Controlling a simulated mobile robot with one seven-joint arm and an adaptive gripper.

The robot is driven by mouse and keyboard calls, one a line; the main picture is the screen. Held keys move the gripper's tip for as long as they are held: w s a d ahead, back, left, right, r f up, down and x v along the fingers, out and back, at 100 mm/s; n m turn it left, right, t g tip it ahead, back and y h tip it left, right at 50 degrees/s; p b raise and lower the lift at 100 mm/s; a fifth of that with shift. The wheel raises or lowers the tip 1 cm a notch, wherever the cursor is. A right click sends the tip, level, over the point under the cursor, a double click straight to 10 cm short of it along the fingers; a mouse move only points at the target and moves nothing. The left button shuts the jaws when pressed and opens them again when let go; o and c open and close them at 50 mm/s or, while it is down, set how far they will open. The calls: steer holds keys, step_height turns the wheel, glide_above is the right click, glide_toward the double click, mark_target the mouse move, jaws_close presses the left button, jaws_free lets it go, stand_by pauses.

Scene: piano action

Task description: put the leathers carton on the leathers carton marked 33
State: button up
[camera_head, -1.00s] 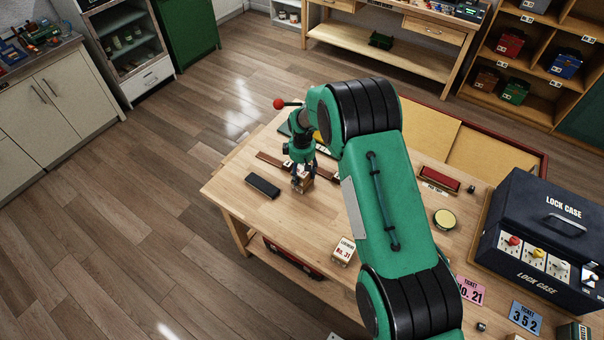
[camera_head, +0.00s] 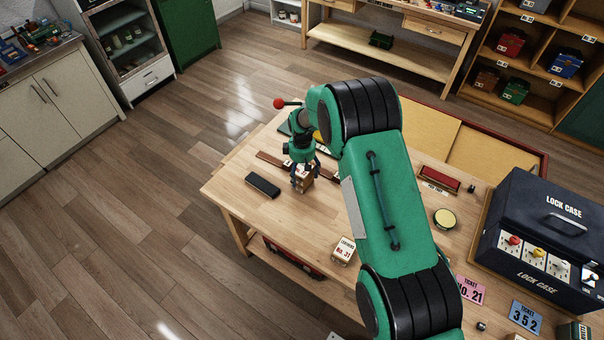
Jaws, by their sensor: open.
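A small brown and white carton (camera_head: 304,184) stands on the workbench left of my arm, partly hidden by my fingers. I cannot read its marking or tell whether it is one carton or two stacked. My gripper (camera_head: 304,177) is open and points down, with its fingers around the upper part of this carton. A leathers carton marked No. 31 (camera_head: 343,250) stands on the bench nearer the front edge. I cannot make out a number 33 on any carton.
A black case (camera_head: 262,185) lies left of my gripper, with brown strips (camera_head: 270,159) behind. My arm covers the bench middle. At right are a round yellow-topped tin (camera_head: 444,219), a red box (camera_head: 440,180), ticket cards (camera_head: 470,290) and a large lock case (camera_head: 545,240).

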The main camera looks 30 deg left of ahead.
mark_target(302, 170)
step_height(302, 170, up, 12)
steer(key=shift+b, duration=0.3)
stand_by(0.4)
stand_by(0.6)
steer(key=shift+r, duration=0.15)
